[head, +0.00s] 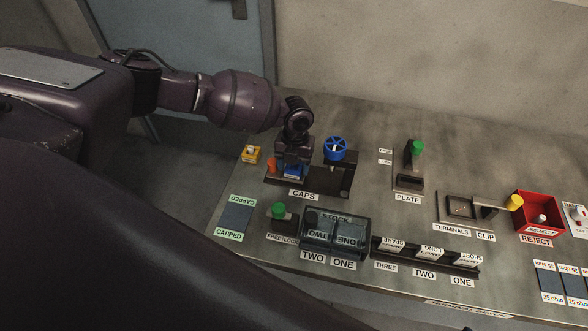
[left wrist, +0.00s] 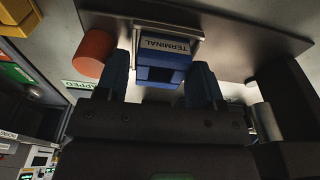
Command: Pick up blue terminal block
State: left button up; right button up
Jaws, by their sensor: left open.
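The blue terminal block (left wrist: 163,68) carries a white label reading TERMINAL in the left wrist view. It sits at a dark plate, and it also shows below my gripper in the head view (head: 291,172). My left gripper (left wrist: 160,85) is open, with one blue-grey finger on each side of the block. I cannot tell whether the fingers touch it. In the head view the left gripper (head: 293,160) points down over the left part of the CAPS fixture (head: 325,188). My right gripper does not show.
An orange cylinder (left wrist: 92,52) stands close beside the left finger. A post with a blue wheel (head: 336,148) rises right of the gripper. A yellow block (head: 251,154) lies to the left. The STOCK bin (head: 336,232), PLATE fixture (head: 409,182) and red REJECT bin (head: 538,216) stand further right.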

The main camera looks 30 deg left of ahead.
pick_arm(q)
jog(key=shift+f, duration=0.1)
jog(key=shift+c, duration=0.2)
jog(key=c, duration=0.6)
jog(key=shift+c, duration=0.2)
